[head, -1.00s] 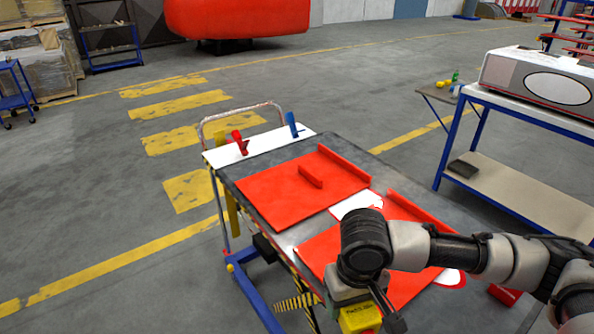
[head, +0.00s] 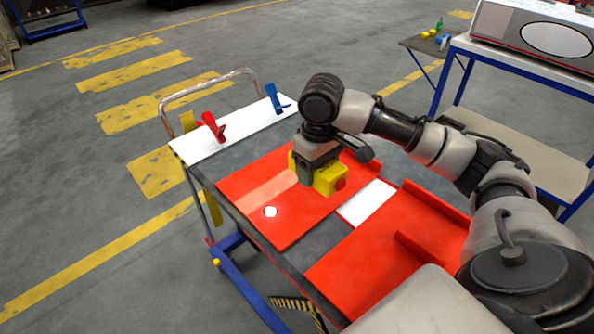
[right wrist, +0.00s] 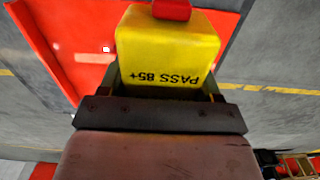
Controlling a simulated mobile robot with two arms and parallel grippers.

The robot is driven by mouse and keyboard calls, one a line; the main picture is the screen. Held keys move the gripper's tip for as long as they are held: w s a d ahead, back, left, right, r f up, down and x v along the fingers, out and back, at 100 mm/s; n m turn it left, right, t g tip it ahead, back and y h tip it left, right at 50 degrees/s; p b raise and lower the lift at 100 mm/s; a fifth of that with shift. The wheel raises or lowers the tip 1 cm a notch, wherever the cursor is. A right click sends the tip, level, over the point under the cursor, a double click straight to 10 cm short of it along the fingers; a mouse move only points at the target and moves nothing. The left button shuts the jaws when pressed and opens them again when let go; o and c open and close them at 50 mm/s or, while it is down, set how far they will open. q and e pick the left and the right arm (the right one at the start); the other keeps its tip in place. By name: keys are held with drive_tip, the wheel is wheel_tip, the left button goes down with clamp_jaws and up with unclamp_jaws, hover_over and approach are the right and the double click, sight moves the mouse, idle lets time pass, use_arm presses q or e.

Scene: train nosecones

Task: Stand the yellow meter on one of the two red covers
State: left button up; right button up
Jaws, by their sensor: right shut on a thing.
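My right gripper (head: 318,180) is shut on the yellow meter (head: 331,180), which has a red part on its side. In the right wrist view the meter (right wrist: 168,50) sits between the fingers and shows the print "PASS 85+". The gripper holds it over the right part of the far red cover (head: 262,215); I cannot tell how high. This cover also shows at the left in the wrist view (right wrist: 45,45). The near red cover (head: 365,255) lies closer to me, partly hidden by my right arm. My left gripper is not in view.
Both covers lie on a grey cart top (head: 315,243). A white board (head: 240,128) at its far end carries a red clamp (head: 213,128) and a blue clamp (head: 276,98). A white sheet (head: 368,203) lies between the covers. A workbench (head: 530,130) stands at the right.

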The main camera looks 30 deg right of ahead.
drive_tip(key=shift+w, duration=0.25)
drive_tip(key=p, duration=0.2)
hover_over(270, 197)
drive_tip(key=f, duration=0.6)
drive_tip(key=shift+s+d+f, duration=0.1)
drive_tip(key=shift+s+d, duration=0.15)
drive_tip(key=shift+s, duration=0.05)
drive_tip(key=shift+w+a+f, duration=0.15)
drive_tip(key=shift+w+f, duration=0.05)
drive_tip(key=shift+w, duration=0.1)
drive_tip(key=shift+w+a+f, duration=0.1)
drive_tip(key=shift+f, duration=0.1)
wheel_tip(270, 197, down, 3)
drive_tip(key=shift+f+p, duration=0.1)
drive_tip(key=shift+p, duration=0.6)
use_arm(q)
drive_tip(key=r, duration=0.1)
drive_tip(key=w+r, duration=0.1)
drive_tip(key=r, duration=0.1)
drive_tip(key=shift+r, duration=0.15)
use_arm(e)
drive_tip(key=shift+f, duration=0.4)
use_arm(q)
drive_tip(key=shift+w, duration=0.1)
use_arm(e)
drive_tip(key=o, duration=1.2)
drive_tip(key=shift+f, duration=0.1)
drive_tip(key=shift+c, duration=0.2)
